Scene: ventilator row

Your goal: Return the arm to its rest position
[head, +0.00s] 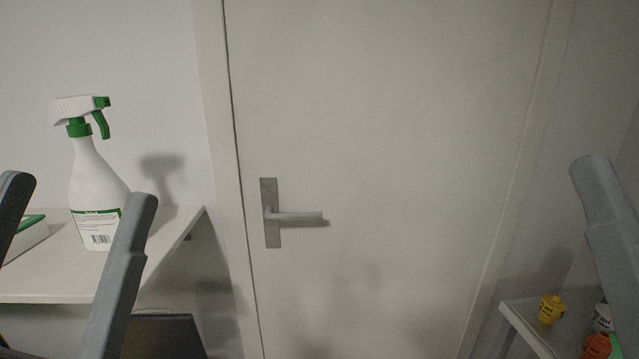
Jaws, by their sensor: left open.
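The two grey fingers of my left gripper (82,188) rise from the lower left of the head view. They stand wide apart, with nothing held between them. The white spray bottle shows behind the gap, upright on the shelf. On the right edge, one grey finger of my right gripper (598,185) shows; the rest of it is out of the picture, so I cannot tell its opening.
A white spray bottle (92,185) with a green trigger stands on a white shelf (165,245), beside a white-and-green box (28,235). A closed door (400,120) with a lever handle (295,216) fills the middle. Small yellow (551,309) and orange (597,346) containers sit lower right.

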